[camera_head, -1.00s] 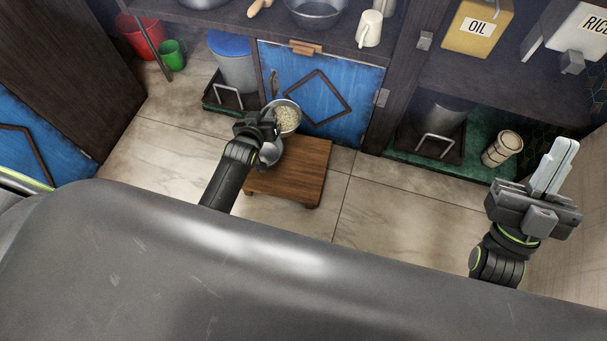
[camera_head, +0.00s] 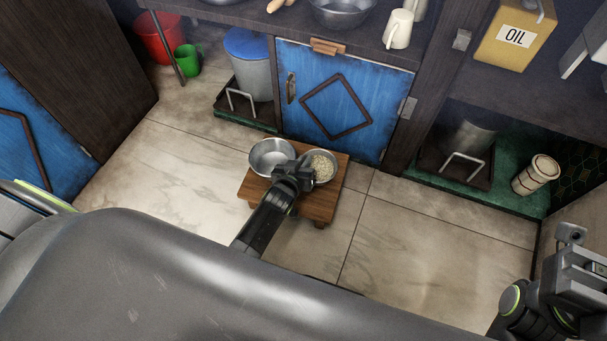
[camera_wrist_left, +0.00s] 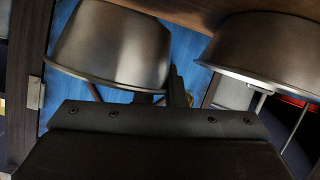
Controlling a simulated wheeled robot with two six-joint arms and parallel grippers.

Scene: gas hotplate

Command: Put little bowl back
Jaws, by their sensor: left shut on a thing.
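A small metal bowl of pale grains (camera_head: 321,168) is at the right part of a low wooden stool (camera_head: 318,203). My left gripper (camera_head: 302,167) is shut on this bowl's left rim. In the left wrist view, which looks upside down, the grain bowl (camera_wrist_left: 112,45) is at the left and its contents are hidden. I cannot tell if its base touches the stool. An empty metal bowl (camera_head: 271,158) stands on the stool's far left part, and it shows at the right in the wrist view (camera_wrist_left: 268,52). My right gripper (camera_head: 582,262) is partly cut off at the right edge.
A blue cabinet door (camera_head: 355,85) is shut behind the stool. A blue-lidded bin (camera_head: 250,70) stands at its left. A large metal bowl (camera_head: 342,12) and a white jug (camera_head: 398,30) are on the shelf above. The floor beside the stool is clear.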

